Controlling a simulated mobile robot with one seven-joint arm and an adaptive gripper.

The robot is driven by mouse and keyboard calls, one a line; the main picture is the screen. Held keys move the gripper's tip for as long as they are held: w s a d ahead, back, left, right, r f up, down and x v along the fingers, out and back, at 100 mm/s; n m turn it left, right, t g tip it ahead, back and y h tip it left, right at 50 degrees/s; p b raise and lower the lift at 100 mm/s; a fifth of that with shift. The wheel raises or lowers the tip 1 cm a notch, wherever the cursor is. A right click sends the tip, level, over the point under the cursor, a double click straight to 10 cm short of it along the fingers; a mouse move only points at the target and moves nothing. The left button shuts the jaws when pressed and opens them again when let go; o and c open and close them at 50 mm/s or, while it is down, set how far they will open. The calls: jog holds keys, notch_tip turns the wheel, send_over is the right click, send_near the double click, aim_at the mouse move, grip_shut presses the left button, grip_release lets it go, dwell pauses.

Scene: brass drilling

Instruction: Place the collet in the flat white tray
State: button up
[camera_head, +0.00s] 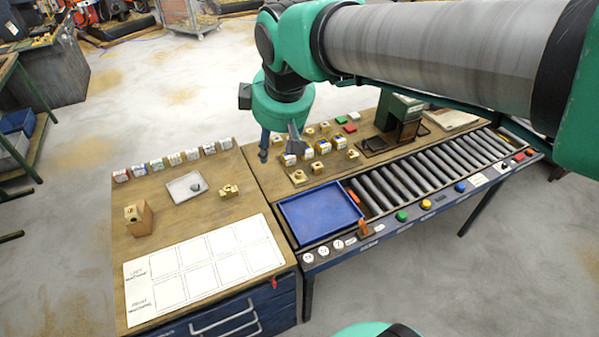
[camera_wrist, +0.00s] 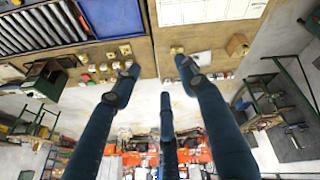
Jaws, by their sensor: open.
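The flat white tray (camera_head: 178,191) lies on the left wooden worktop in the head view. A small grey piece (camera_head: 196,187), which looks like the collet, lies inside it toward its right side; its details are too small to make out. My gripper (camera_head: 279,146) is open and empty, fingers pointing down, to the right of and above the tray, over the gap between the two worktops. In the wrist view my gripper (camera_wrist: 160,80) shows its fingers spread with nothing between them. There the tray is partly hidden behind a finger.
Small labelled blocks (camera_head: 170,160) line the left worktop's back edge. A brass part (camera_head: 229,191) sits right of the tray, a wooden block (camera_head: 138,218) left of it. Several brass parts (camera_head: 318,167) stand below my gripper. A blue tray (camera_head: 318,212) and rollers (camera_head: 430,168) lie to the right.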

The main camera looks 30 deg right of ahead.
jog(key=s+d+f+m, duration=0.1)
jog(key=s+f+m, duration=0.1)
jog(key=s, duration=0.5)
jog(key=s+d+f+m+t, duration=0.1)
jog(key=s+m, duration=0.4)
jog(key=s, duration=0.3)
jog(key=shift+s+d+f, duration=0.2)
jog(key=shift+f, duration=0.15)
notch_tip(320, 180, down, 8)
jog(key=b, duration=0.8)
jog(key=shift+f+b, duration=0.25)
jog(key=shift+b, duration=0.05)
